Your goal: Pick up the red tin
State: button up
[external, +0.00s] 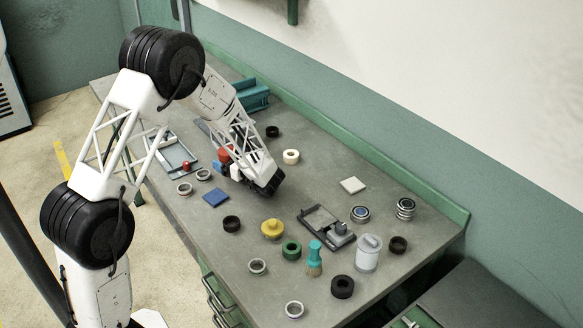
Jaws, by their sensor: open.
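A small red cylinder (186,166), which may be the red tin, stands at the near end of a grey tray on the left part of the bench. A larger red piece (225,154) shows beside my forearm, close to blue and white pieces; I cannot tell whether it is a tin or part of my wrist. My gripper (222,168) is open at the end of my arm, low over the bench, right of the small red cylinder and apart from it. Its fingers are small and partly hidden by my forearm.
The grey bench (330,185) holds rings, a blue square (216,197), a yellow knobbed piece (272,229), a dark fixture (327,225), a teal brush (314,258) and a grey canister (368,252). A green ledge and wall bound the back. Free room lies right of my forearm.

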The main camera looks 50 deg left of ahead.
aim_at(224, 149)
jog(key=c, duration=1.1)
jog(key=shift+r, duration=0.1)
jog(key=shift+r, duration=1.65)
jog(key=s+d, duration=0.3)
jog(key=s, duration=0.1)
jog(key=s+d+r, duration=0.1)
jog(key=s+d, duration=0.2)
jog(key=s, duration=0.1)
jog(key=s+d, duration=0.3)
jog(key=s, duration=0.2)
jog(key=shift+d+r, duration=0.2)
jog(key=shift+r, duration=0.05)
